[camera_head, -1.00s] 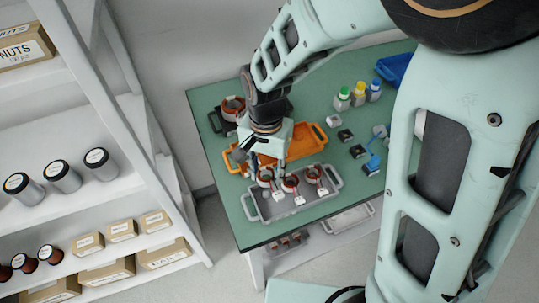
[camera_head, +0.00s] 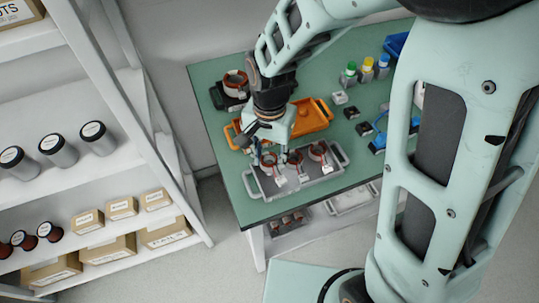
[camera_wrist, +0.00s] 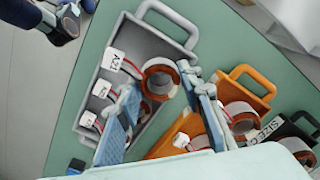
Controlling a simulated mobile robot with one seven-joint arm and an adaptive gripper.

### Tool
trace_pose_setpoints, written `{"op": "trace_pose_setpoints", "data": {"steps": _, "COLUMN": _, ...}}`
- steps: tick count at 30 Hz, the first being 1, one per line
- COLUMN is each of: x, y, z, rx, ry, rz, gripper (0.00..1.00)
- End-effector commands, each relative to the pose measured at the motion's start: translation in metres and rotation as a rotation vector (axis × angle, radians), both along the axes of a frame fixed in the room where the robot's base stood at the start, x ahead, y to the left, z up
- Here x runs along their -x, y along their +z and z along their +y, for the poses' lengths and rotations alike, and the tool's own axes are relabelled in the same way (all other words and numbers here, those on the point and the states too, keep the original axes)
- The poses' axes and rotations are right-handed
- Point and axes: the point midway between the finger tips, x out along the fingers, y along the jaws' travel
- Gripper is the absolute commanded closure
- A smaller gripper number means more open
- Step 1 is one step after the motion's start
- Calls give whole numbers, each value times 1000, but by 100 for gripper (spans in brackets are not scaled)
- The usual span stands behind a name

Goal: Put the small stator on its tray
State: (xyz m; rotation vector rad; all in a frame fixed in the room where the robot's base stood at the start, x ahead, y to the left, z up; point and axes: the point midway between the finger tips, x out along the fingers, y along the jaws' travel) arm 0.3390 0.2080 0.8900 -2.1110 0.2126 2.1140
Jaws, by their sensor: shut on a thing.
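The grey tray (camera_head: 312,183) lies at the front of the green table and also fills the middle of the wrist view (camera_wrist: 172,24). A row of copper-and-white ring stators with white tags stands over it. My gripper (camera_head: 268,155) points down over the tray's left end. Its blue-padded fingers (camera_wrist: 160,85) are shut on the small stator (camera_wrist: 160,75), the leftmost ring, beside a tag (camera_wrist: 114,60) that seems to read A21. Whether this stator touches the tray floor I cannot tell. Another stator (camera_head: 318,150) sits at the tray's right. The left finger partly hides the others.
An orange tray (camera_head: 313,119) lies close behind, with a stator (camera_wrist: 240,117) in it. A black tray (camera_wrist: 302,118) marked SIZE C lies beyond, with a larger stator (camera_head: 236,80). Bottles (camera_head: 366,70) and small parts stand right. A shelf (camera_head: 140,100) is at left.

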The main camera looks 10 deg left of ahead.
Motion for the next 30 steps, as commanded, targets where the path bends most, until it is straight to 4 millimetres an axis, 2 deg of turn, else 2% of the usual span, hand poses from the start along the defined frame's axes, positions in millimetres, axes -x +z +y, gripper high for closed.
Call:
{"op": "trace_pose_setpoints", "data": {"steps": 18, "x": 0, "y": -18, "z": 0, "rx": 0, "ry": 0, "rz": 0, "gripper": 94}}
{"op": "trace_pose_setpoints", "data": {"steps": 19, "x": 0, "y": -17, "z": 0, "rx": 0, "ry": 0, "rz": 0, "gripper": 65}}
{"op": "trace_pose_setpoints", "data": {"steps": 21, "x": 0, "y": -17, "z": 0, "rx": 0, "ry": 0, "rz": 0, "gripper": 58}}
{"op": "trace_pose_setpoints", "data": {"steps": 22, "x": 0, "y": -17, "z": 0, "rx": 0, "ry": 0, "rz": 0, "gripper": 55}}
{"op": "trace_pose_setpoints", "data": {"steps": 30, "x": 0, "y": -17, "z": 0, "rx": 0, "ry": 0, "rz": 0, "gripper": 55}}
